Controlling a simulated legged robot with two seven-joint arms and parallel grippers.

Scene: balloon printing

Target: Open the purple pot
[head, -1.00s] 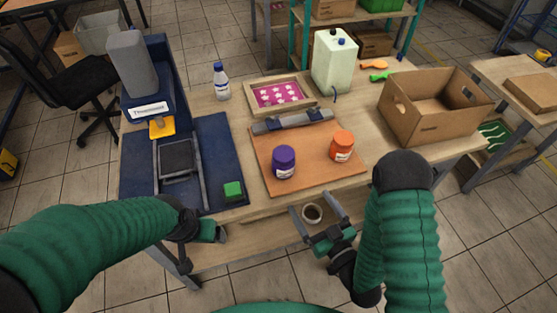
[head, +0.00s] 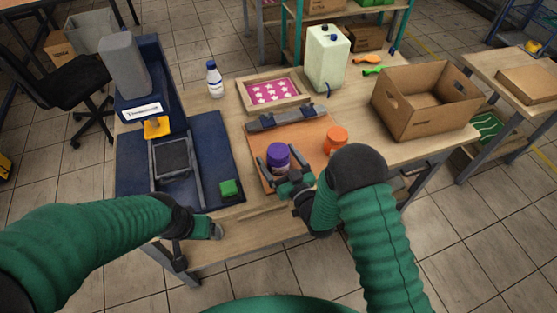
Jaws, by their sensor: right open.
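The purple pot (head: 278,155) stands upright on an orange-brown board (head: 310,130) on the table, with its purple lid on. My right gripper (head: 271,166) is open, with one finger on each side of the pot; I cannot tell whether the fingers touch it. The lower part of the pot is partly hidden by the gripper. My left gripper (head: 216,231) is at the table's front edge, left of the pot and away from it; its fingers are too unclear to tell their state.
An orange pot (head: 336,138) stands right of the purple one, partly behind my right arm. A grey squeegee bar (head: 287,117) lies behind. An open cardboard box (head: 420,115) stands at right.

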